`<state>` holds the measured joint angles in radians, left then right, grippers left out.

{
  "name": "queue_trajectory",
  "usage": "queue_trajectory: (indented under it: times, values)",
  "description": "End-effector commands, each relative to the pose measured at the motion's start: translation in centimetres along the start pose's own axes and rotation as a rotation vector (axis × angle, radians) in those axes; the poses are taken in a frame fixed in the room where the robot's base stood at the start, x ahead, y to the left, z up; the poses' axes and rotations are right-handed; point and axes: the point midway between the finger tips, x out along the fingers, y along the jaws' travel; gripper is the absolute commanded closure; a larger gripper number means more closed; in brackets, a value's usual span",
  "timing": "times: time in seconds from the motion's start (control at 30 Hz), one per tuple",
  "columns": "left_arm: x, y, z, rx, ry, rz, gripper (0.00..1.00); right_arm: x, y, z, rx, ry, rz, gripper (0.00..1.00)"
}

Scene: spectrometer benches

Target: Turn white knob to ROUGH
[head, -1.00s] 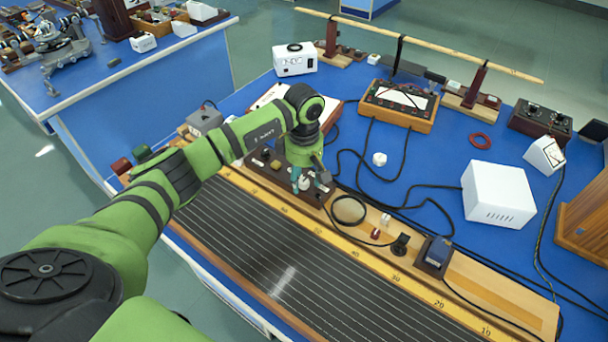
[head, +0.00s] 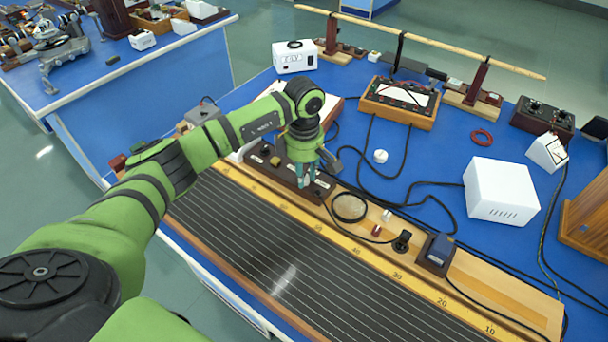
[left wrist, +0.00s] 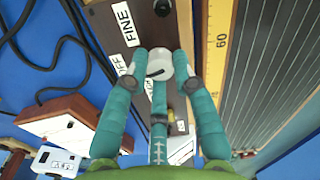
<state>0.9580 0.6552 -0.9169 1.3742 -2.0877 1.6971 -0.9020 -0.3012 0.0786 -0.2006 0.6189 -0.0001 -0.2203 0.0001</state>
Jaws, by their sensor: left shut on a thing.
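The white knob (left wrist: 158,66) sits on a dark brown switch box (left wrist: 140,28), with a short black mark on its face. My left gripper (left wrist: 157,62) has its teal fingers closed around the knob. In the head view my left gripper (head: 305,178) points down at the box (head: 268,172) and hides the knob. A label FINE (left wrist: 125,23) lies beyond the knob; a label ending in FF (left wrist: 120,64) and another (left wrist: 148,90) are partly covered by the fingers. I cannot tell exactly which label the mark points at. My right gripper is out of view.
A striped board with a yellow scale (head: 355,248) runs in front of the box. Black cables (head: 405,205) curve across the blue bench to its right. A wooden-cased meter (head: 398,103) and white box (head: 499,192) stand further back and right.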

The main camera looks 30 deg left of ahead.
Motion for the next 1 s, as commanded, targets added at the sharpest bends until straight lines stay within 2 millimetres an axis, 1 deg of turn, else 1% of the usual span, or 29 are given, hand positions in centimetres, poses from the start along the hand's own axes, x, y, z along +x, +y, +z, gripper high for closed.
queue_trajectory:
  times: [0.03, 0.1, 0.6, 0.8, 1.0]
  values:
    - [0.3, 0.0, -0.1, -0.045, 0.002, -0.001, 1.00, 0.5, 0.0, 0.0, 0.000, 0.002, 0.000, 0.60]
    - [0.2, 0.0, -0.1, -0.111, 0.002, 0.000, 1.00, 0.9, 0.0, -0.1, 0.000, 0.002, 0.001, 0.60]
    - [0.2, 0.0, -0.1, -0.554, 0.002, -0.001, 1.00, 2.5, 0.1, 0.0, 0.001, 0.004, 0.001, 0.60]
    - [0.1, -0.1, 0.0, -0.675, 0.002, -0.002, 1.00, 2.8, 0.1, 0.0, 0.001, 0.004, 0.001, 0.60]
    - [0.1, -0.1, 0.0, -0.748, 0.002, -0.002, 1.00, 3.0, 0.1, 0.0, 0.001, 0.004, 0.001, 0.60]
